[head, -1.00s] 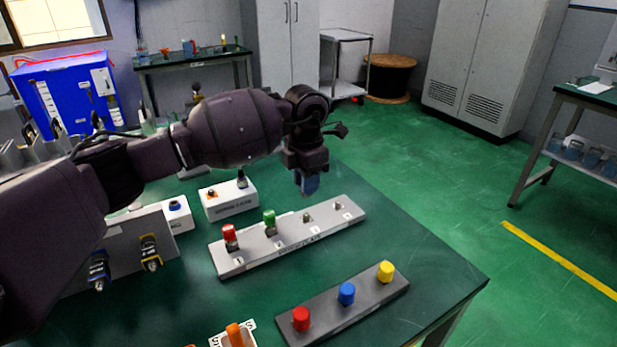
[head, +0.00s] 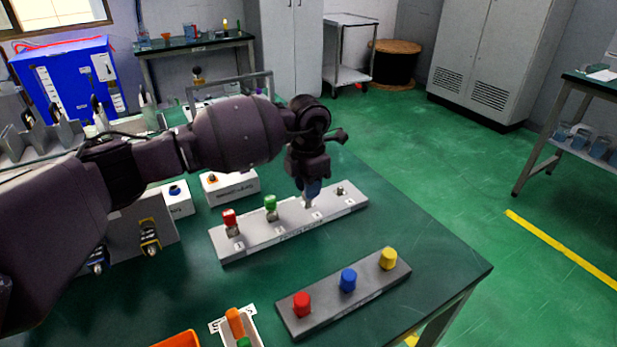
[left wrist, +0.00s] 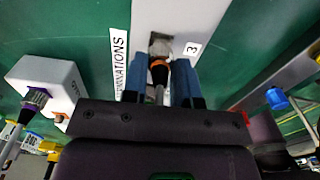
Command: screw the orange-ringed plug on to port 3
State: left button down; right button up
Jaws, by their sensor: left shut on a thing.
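The orange-ringed plug (left wrist: 158,72) is held between the blue fingers of my left gripper (left wrist: 160,88) in the left wrist view. Its front end is at the metal fitting of port 3 (left wrist: 160,46), beside the "3" label; I cannot tell whether they touch or how far the plug is on. In the head view my left gripper (head: 311,192) points down over the third place on the light grey port strip (head: 262,240), and the fingers hide the plug. The strip carries a red-topped piece (head: 231,221) and a green-topped piece (head: 270,206) to the left. My right gripper is not in view.
The bare fourth port (head: 340,190) is just right of the gripper. A dark grey strip (head: 327,305) with red, blue and yellow caps lies in front. White boxes (head: 228,187) stand behind left. The green table is clear to the right.

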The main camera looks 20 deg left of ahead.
pick_arm(q)
jog(key=shift+p, duration=0.4)
dwell(2.5)
jog(key=shift+f, duration=0.75)
dwell(0.4)
jog(key=c, duration=0.8)
grip_release()
notch_tip(320, 180, up, 10)
jog(key=shift+p, duration=0.9)
jog(key=shift+r, duration=0.4)
